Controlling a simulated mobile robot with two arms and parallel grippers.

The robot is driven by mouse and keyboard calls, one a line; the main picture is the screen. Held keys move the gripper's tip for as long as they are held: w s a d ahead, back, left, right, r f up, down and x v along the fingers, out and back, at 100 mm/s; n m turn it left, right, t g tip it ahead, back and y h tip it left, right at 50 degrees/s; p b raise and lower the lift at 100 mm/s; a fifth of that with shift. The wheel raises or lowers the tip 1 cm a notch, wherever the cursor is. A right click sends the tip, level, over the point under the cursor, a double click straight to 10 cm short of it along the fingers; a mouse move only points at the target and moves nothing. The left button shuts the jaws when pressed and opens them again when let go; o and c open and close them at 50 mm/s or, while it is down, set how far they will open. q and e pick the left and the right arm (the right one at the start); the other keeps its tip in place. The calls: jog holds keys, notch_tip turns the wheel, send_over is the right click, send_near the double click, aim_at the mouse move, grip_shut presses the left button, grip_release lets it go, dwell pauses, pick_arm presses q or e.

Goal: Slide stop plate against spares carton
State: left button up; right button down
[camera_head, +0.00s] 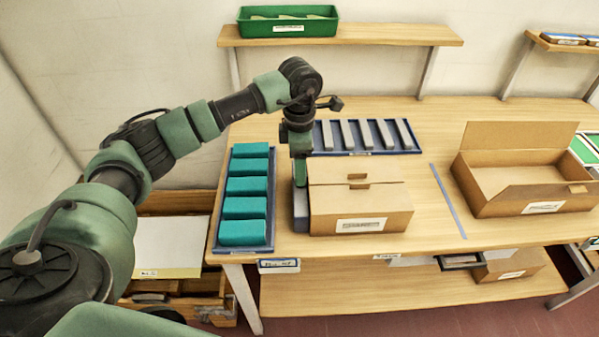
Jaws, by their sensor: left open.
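A closed brown carton (361,205) with a white label stands near the front of the table; I take it to be the spares carton, though its label is too small to read. A grey plate (300,212), likely the stop plate, stands along the carton's left side. It looks very close to the carton, but I cannot tell whether they touch. My left gripper (300,175) reaches down at the plate's far end, beside the carton's left back corner. It is open, and its fingertips are partly hidden. My right gripper is not in view.
A blue tray of teal blocks (214,250) lies close on the left. Behind is a blue tray with several grey bars (316,136). An open carton (484,208) stands on the right, past a blue strip (447,200). A shelf (390,35) holds a green bin (288,29).

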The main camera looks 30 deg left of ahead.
pick_arm(q)
notch_tip(320, 180, up, 6)
jog(key=shift+f+b, duration=0.25)
jog(key=shift+b, duration=0.35)
jog(key=shift+f, duration=0.1)
